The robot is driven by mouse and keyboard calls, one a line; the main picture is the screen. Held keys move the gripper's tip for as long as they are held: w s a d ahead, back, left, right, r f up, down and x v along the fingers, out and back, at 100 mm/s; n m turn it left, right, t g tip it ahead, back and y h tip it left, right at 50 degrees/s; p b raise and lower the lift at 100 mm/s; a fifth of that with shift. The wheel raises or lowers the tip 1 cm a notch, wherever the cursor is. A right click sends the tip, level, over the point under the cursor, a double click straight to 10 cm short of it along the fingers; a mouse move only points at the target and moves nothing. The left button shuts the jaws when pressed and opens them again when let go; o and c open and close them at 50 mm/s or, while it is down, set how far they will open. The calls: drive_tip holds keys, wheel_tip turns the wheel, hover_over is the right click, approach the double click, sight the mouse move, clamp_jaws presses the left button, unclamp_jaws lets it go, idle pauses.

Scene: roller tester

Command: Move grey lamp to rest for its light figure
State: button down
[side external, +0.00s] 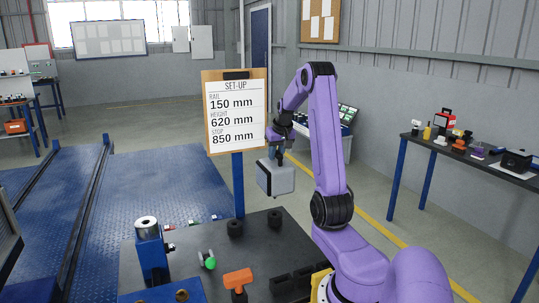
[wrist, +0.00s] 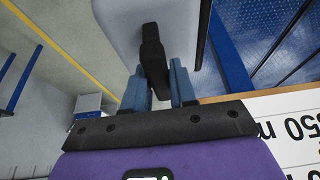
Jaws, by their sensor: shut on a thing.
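The grey lamp (side external: 275,179) is a boxy housing with a pale front and dark edges. It hangs in the air beside the lower right of the set-up board, above the far side of the dark bench. My gripper (side external: 278,155) is shut on the lamp's top. In the wrist view, my two blue fingers (wrist: 160,88) close around the lamp's black handle (wrist: 152,48), and its grey body (wrist: 115,22) shows beyond. Black round sockets (side external: 235,228) and dark slotted blocks (side external: 283,286) are on the bench; I cannot tell which is the lamp's rest.
The set-up board (side external: 236,112) on a blue post reads rail 150 mm, height 620 mm, stop 850 mm. On the bench (side external: 190,272) are a blue block with a silver cylinder (side external: 147,229), a green-ended part (side external: 209,262) and an orange handle (side external: 237,279). A side table (side external: 475,165) holds several items.

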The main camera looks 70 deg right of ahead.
sight(277, 163)
idle(0.3)
drive_tip(key=shift+f, duration=5.4)
drive_tip(key=c, duration=0.8)
unclamp_jaws()
drive_tip(key=shift+c, duration=0.2)
drive_tip(key=shift+a+f, duration=0.1)
